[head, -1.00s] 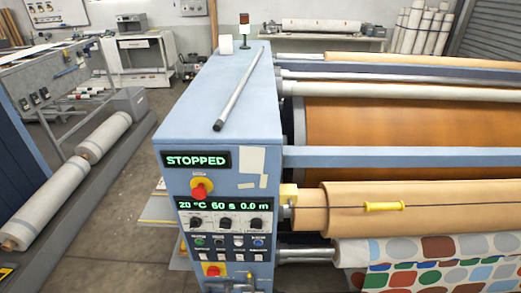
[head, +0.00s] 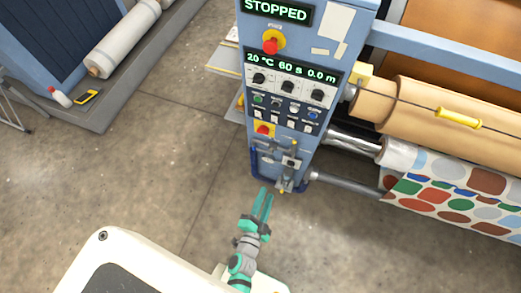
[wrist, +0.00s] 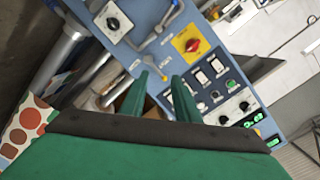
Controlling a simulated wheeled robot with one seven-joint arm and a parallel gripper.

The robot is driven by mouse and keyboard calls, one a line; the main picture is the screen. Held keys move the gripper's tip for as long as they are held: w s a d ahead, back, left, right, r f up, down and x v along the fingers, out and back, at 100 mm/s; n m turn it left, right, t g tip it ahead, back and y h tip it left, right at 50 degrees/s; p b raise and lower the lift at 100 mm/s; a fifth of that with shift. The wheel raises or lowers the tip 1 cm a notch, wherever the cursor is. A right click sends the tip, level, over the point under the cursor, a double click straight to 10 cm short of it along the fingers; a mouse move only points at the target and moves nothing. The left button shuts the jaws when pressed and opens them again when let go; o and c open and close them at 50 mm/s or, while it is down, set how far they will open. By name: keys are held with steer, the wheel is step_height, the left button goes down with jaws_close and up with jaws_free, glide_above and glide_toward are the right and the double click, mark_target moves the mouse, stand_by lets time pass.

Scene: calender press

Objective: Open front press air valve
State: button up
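The press air fittings (head: 288,165) sit low on the blue front cabinet, under the red switch on a yellow plate (head: 263,129). They are grey parts with small yellow pieces and a blue hose. In the wrist view a pale plate with a black knob (wrist: 113,23) and a grey lever-like bar (wrist: 172,14) show there; I cannot tell which part is the valve handle. My gripper (head: 266,191) is green, below and in front of the fittings. In the wrist view its two fingers (wrist: 160,84) stand apart with nothing between them.
The control panel (head: 288,90) with knobs and buttons is above, under a STOPPED display (head: 276,10). A grey pipe (head: 345,185) and patterned fabric (head: 450,195) are to the right. Open concrete floor (head: 170,150) lies left.

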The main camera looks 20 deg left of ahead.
mark_target(260, 150)
steer(key=w+a+f+m, duration=0.1)
steer(key=w+a+f, duration=0.2)
steer(key=w, duration=0.4)
steer(key=w+a+f+m, duration=0.2)
steer(key=w+a+f, duration=0.2)
steer(key=w, duration=0.3)
steer(key=w+a+f+m+y, duration=0.1)
steer(key=w+a+f, duration=0.3)
steer(key=w, duration=0.4)
steer(key=shift+a+m+g, duration=0.3)
steer(key=shift+a, duration=0.3)
steer(key=shift+w+a+f, duration=0.15)
steer(key=shift+w+a, duration=0.05)
steer(key=shift+w, duration=0.05)
jaws_close()
